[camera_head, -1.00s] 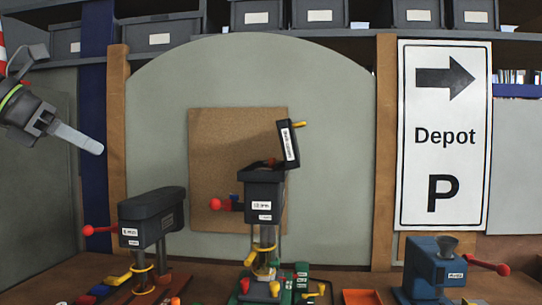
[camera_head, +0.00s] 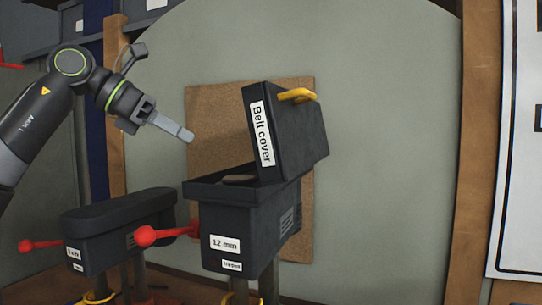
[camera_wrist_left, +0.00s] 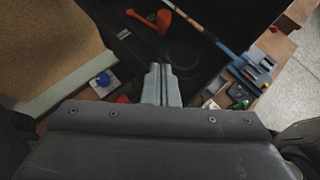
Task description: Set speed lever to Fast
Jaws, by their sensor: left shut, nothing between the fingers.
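A dark drill press head (camera_head: 235,222) labelled "12 mm" stands in the middle of the head view. Its belt cover (camera_head: 295,140), with a yellow handle, is tilted up and open. A red ball-ended lever (camera_head: 165,235) sticks out from its left side. No lever marked Fast can be read, so I cannot tell which part is the speed lever. My left gripper (camera_head: 188,136) is shut and empty, above and left of the open head. In the left wrist view the shut fingers (camera_wrist_left: 161,85) point down over the dark housing, where a round pulley (camera_wrist_left: 183,57) and an orange-red handle (camera_wrist_left: 155,20) show.
A second dark drill press (camera_head: 115,225) with a red lever (camera_head: 40,245) stands at the left. A cork board (camera_head: 215,110) hangs on the grey wall behind. A wooden post (camera_head: 475,150) and a white sign (camera_head: 520,190) are at the right. The wrist view shows a blue knob (camera_wrist_left: 102,78).

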